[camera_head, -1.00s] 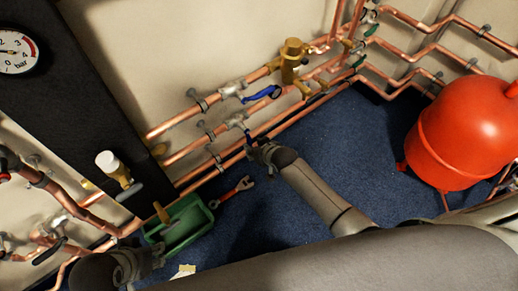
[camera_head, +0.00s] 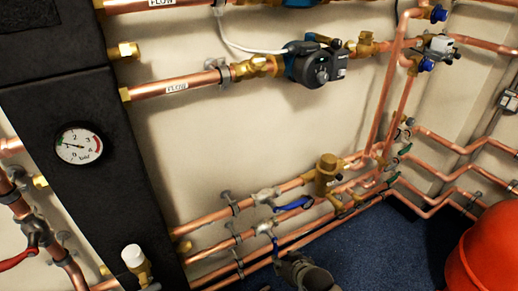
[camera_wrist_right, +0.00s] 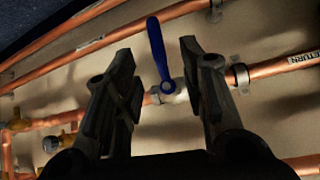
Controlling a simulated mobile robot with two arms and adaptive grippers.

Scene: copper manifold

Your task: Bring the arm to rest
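My right gripper (camera_head: 284,262) is at the bottom edge of the head view, just below the lower valve (camera_head: 265,227) on the copper pipes. In the right wrist view my right gripper (camera_wrist_right: 160,85) is open, with its two fingers apart. A blue valve lever (camera_wrist_right: 157,50) shows in the gap between them, crosswise to its pipe; I cannot tell whether a finger touches it. The upper valve's blue lever (camera_head: 294,203) lies roughly along its pipe in the head view. My left gripper is out of view.
Copper pipes (camera_head: 215,258) run along the wall close to my right gripper. A red tank (camera_head: 487,255) stands at the lower right. A pump (camera_head: 312,65) and a pressure gauge (camera_head: 79,144) are higher up. Blue floor (camera_head: 385,240) lies open between pipes and tank.

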